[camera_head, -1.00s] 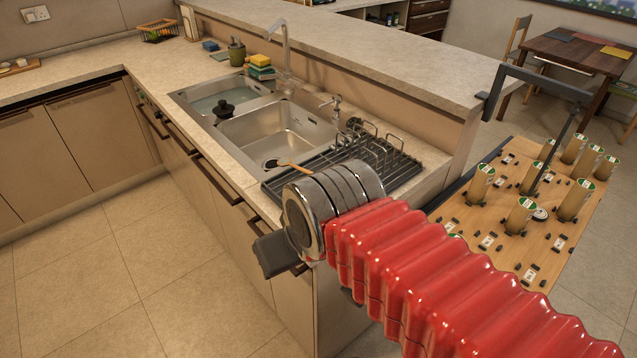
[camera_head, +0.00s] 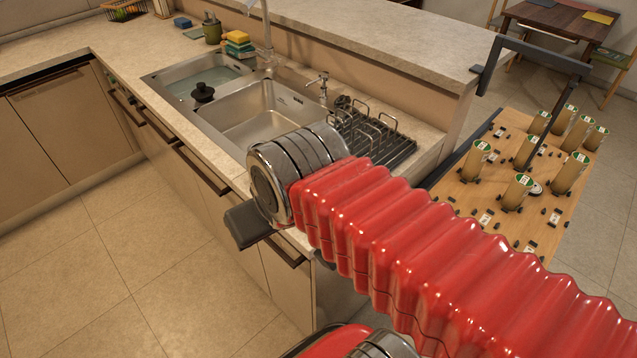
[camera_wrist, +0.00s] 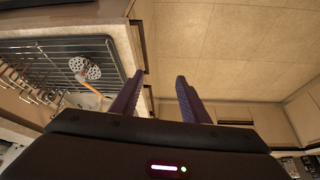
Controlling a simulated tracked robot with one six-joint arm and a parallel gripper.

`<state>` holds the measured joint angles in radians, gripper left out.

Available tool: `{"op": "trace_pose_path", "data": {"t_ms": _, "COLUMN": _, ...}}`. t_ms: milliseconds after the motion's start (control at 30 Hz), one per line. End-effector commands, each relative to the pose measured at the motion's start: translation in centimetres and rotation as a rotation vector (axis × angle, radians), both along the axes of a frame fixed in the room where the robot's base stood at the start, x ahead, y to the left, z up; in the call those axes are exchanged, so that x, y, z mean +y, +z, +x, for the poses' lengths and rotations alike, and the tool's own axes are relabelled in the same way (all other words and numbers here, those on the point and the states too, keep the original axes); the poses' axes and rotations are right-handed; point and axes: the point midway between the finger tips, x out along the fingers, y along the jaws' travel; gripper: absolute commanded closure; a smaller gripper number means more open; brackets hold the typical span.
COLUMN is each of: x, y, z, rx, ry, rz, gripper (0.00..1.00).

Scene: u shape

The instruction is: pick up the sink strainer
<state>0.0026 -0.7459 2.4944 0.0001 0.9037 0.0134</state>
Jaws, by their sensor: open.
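The sink strainer appears to be a round silver disc with holes (camera_wrist: 85,68) in the wrist view. It lies on the dark wire dish rack (camera_wrist: 58,52) at the upper left. My gripper (camera_wrist: 157,92) is open and empty, with two purple fingers apart over the floor. The strainer is left of the fingers, clear of them. In the head view my red arm and silver wrist cover the near part of the dish rack (camera_head: 385,150). The strainer and my fingertips are hidden there.
A light wooden stick (camera_wrist: 78,87) lies by the strainer. A board with upright cylinders (camera_head: 480,205) is at the right. Open floor (camera_head: 90,270) lies left.

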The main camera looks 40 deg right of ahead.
Motion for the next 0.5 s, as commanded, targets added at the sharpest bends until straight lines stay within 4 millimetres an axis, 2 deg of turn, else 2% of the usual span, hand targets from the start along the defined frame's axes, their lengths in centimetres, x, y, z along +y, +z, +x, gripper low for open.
{"op": "trace_pose_path", "data": {"t_ms": 167, "x": -0.8, "y": 0.5, "z": 0.7, "rx": 0.024, "ry": -0.104, "rz": 0.045, "gripper": 0.46}}
{"op": "trace_pose_path", "data": {"t_ms": 433, "x": -3.0, "y": 1.8, "z": 2.9, "rx": 0.084, "ry": -0.455, "rz": 0.179, "gripper": 0.27}}
{"op": "trace_pose_path", "data": {"t_ms": 500, "x": -3.6, "y": 2.1, "z": 3.5, "rx": 0.098, "ry": -0.554, "rz": 0.214, "gripper": 0.26}}
